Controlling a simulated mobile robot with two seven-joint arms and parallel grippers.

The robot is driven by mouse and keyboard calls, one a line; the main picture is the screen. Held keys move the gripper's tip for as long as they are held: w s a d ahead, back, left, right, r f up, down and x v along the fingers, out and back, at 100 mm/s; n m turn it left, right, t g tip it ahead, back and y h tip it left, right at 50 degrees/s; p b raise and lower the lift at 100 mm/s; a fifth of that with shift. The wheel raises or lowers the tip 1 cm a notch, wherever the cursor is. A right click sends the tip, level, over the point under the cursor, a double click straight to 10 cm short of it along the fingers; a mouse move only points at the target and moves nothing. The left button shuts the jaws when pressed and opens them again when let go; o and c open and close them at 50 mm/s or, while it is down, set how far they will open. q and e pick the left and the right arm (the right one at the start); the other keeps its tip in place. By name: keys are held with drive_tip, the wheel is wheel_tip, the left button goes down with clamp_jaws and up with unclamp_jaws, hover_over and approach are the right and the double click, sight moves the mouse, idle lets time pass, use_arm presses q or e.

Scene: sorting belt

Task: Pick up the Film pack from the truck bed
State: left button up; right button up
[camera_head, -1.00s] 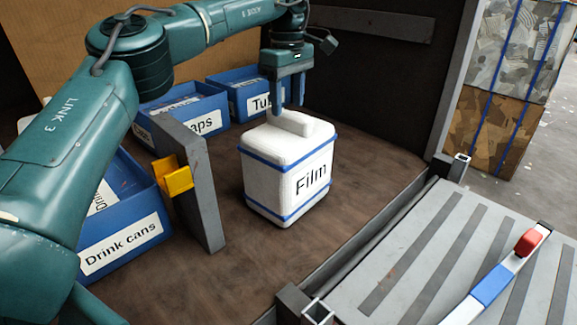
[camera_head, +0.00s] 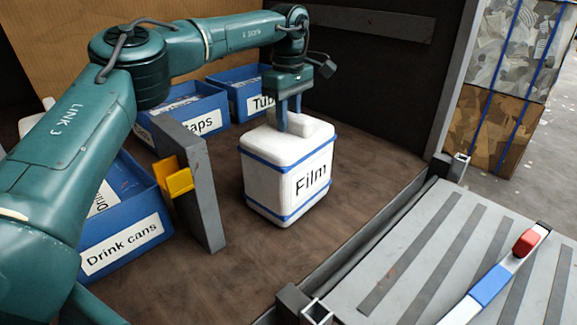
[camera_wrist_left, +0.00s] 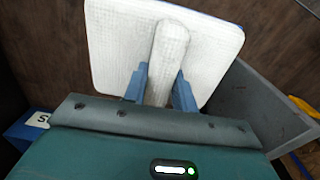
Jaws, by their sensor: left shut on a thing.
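The Film pack (camera_head: 290,172) is a white block with blue straps and a "Film" label. It stands upright on the brown truck bed (camera_head: 330,240). A raised white grip ridge runs along its top. My left gripper (camera_head: 290,118) comes down from above with its blue fingers on either side of this ridge, shut on it. In the left wrist view the pack's top (camera_wrist_left: 115,45) and the ridge between the two fingers (camera_wrist_left: 160,90) show. The pack appears to rest on the bed. My right gripper is not in view.
Blue crates stand behind and left: "Drink cans" (camera_head: 125,247), one ending in "aps" (camera_head: 208,124) and "Tub" (camera_head: 258,103). A grey upright panel (camera_head: 198,190) with a yellow bracket (camera_head: 174,178) stands left of the pack. A grey ribbed tail plate (camera_head: 420,245) lies at right.

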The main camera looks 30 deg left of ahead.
use_arm(q)
clamp_jaws()
idle(0.7)
drive_tip(key=shift+w+r, duration=0.1)
